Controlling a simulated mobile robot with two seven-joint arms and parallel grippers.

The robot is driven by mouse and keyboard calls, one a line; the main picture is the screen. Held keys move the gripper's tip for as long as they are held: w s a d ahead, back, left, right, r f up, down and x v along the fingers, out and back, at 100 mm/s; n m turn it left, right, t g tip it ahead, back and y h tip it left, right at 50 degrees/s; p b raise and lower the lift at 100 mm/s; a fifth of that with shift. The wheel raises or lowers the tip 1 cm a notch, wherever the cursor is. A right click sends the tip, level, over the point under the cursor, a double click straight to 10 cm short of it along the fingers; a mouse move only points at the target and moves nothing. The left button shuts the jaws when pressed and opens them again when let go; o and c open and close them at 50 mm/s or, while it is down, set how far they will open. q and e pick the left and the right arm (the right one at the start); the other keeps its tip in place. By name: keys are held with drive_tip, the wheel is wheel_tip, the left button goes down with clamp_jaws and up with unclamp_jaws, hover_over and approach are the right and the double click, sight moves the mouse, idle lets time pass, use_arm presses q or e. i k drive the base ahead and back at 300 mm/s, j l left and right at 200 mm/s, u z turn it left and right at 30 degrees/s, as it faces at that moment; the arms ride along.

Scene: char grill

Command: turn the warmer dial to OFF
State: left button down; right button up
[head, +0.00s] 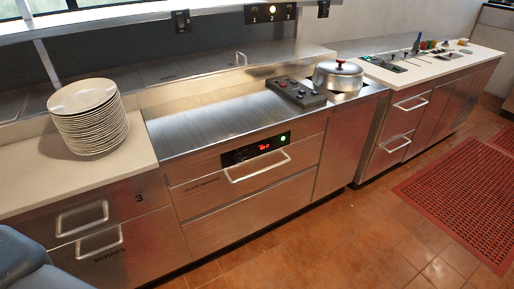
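A stainless steel unit with a drawer front (215,209) stands in the middle of the head view, with small lettering at its left that seems to read plate warmer. A black control panel (233,159) sits at the top of this front, above the bar handle (257,172). The panel has a lit red display (264,147) and a green light (283,138) at its right end. The dial and its setting are too small to make out. Neither gripper is in view; a blue-grey part of mine shows at the lower left corner.
A stack of white plates (90,120) stands on the left counter. A dark control box (296,92) and a lidded metal pot (338,76) are on the steel top. Tiled floor (290,235) in front is clear; a red mat (460,195) lies at right.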

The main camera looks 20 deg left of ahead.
sight(238, 156)
drive_tip(key=u, duration=0.35)
drive_tip(key=i+l+u, duration=0.45)
drive_tip(key=l+u, duration=0.2)
drive_tip(key=i+l, duration=0.15)
drive_tip(key=l, duration=0.2)
drive_tip(key=i+l, duration=0.1)
drive_tip(key=l, duration=0.3)
drive_tip(key=i+l+u, duration=0.1)
drive_tip(key=l, duration=0.25)
drive_tip(key=i+l, duration=0.2)
drive_tip(key=l, duration=0.15)
drive_tip(key=i+l, duration=0.1)
drive_tip(key=l, duration=0.3)
drive_tip(key=u, duration=0.05)
